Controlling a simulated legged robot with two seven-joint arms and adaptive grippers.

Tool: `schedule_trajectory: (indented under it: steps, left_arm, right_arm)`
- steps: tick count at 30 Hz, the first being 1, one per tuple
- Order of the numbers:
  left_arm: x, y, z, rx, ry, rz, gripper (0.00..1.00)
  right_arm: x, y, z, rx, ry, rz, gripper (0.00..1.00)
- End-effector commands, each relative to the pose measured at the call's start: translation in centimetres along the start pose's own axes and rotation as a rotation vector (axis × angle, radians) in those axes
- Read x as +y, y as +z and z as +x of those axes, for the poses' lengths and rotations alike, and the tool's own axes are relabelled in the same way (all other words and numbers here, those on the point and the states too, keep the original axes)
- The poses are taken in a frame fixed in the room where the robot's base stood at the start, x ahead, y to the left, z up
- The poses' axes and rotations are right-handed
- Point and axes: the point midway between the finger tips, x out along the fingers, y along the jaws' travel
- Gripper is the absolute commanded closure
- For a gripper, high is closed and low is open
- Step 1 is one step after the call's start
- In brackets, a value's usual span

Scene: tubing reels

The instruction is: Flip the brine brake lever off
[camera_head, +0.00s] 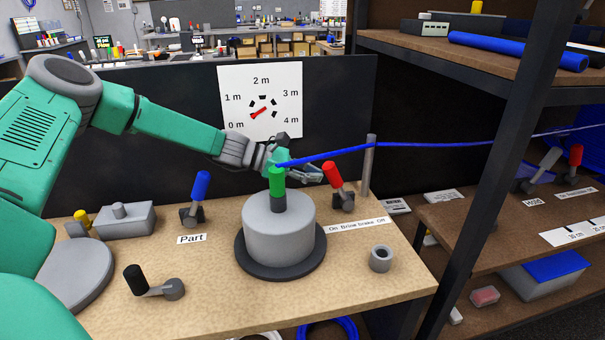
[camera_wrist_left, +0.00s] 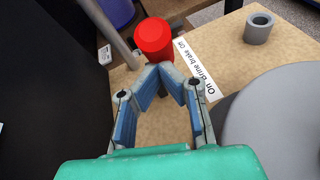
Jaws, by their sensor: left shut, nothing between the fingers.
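The brine brake lever has a red handle (camera_head: 332,174) on a dark base behind the grey drum. It leans left, to the "On" side of its label (camera_head: 356,226), which reads "On Brine brake Off". My left gripper (camera_head: 317,173) is just left of the red handle, with its fingers pointing at it. In the left wrist view the fingertips (camera_wrist_left: 162,68) are together and empty, and the red knob (camera_wrist_left: 153,38) is just beyond them. I cannot tell whether they touch it. My right gripper is in neither view.
A blue tube (camera_head: 400,144) runs from near the green-handled post (camera_head: 277,182) to the right shelf, close to my gripper. A grey pole (camera_head: 368,166) stands right of the lever. A blue lever (camera_head: 200,185) and a grey ring (camera_head: 381,258) are also on the table.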

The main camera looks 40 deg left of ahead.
Motion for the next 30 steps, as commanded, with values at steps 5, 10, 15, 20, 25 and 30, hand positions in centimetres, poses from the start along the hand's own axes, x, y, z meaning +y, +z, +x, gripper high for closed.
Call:
schedule_trajectory:
  steps: [5,10,15,20,25,30]
  left_arm:
    - [0.0,-0.1,0.3,0.000,0.000,-0.001,1.00]
    - [0.0,0.0,0.3,0.000,0.000,0.000,1.00]
    - [0.0,0.2,0.4,0.010,-0.002,-0.001,1.00]
    - [0.1,0.9,0.5,0.043,-0.009,-0.006,1.00]
    - [0.2,1.0,0.7,0.064,-0.013,-0.010,1.00]
    - [0.3,1.6,0.9,0.101,-0.020,-0.016,1.00]
  right_arm:
    - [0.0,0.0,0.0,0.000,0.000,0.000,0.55]
    - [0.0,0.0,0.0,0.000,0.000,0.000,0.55]
    - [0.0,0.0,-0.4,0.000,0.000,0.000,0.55]
    - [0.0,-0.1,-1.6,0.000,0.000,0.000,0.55]
    - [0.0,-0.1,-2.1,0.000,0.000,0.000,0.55]
    - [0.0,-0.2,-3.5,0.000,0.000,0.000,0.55]
